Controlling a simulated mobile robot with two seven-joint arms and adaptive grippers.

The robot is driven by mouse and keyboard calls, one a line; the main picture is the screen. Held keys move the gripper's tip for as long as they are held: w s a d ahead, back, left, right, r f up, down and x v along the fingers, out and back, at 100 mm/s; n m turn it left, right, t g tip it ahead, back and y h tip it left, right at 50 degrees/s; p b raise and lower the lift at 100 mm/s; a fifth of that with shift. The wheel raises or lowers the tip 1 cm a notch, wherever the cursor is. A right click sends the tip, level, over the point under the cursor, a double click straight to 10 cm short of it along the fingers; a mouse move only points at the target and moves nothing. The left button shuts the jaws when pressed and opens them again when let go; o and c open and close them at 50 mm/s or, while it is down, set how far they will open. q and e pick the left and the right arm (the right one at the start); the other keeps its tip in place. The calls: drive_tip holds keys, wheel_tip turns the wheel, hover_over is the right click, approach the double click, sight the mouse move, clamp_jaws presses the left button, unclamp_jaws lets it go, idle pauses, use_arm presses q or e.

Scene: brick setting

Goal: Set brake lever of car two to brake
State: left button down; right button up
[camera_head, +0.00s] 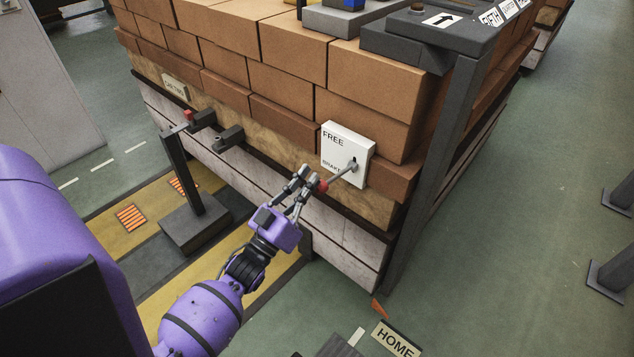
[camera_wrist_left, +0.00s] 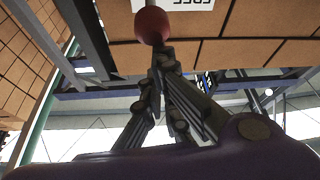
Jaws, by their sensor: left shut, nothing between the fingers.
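The brake lever (camera_head: 340,176) is a thin grey rod with a red ball knob (camera_head: 322,186). It sticks out from a white plate (camera_head: 347,148) lettered FREE at the top and, partly covered, what looks like BRAKE below. The rod slants down and left from its slot. My left gripper (camera_head: 307,177) is shut and empty, its fingertips just left of the knob. In the left wrist view the red knob (camera_wrist_left: 152,25) is just beyond the shut fingertips (camera_wrist_left: 166,58). I cannot tell whether they touch it. My right gripper is not in view.
The plate sits on the brick-loaded car (camera_head: 250,60), which has a small sign (camera_head: 174,88) reading like CAR TWO. A dark post (camera_head: 432,180) stands right of the plate. A black stand (camera_head: 185,175) is at left.

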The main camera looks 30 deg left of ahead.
use_arm(q)
wheel_tip(320, 180, down, 11)
drive_tip(key=n+t+b, duration=0.1)
drive_tip(key=t+b, duration=0.4)
drive_tip(key=b, duration=1.2)
drive_tip(key=shift+s+y, duration=0.3)
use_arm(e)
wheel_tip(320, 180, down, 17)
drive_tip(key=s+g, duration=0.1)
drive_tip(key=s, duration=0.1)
use_arm(q)
drive_tip(key=shift+f, duration=0.15)
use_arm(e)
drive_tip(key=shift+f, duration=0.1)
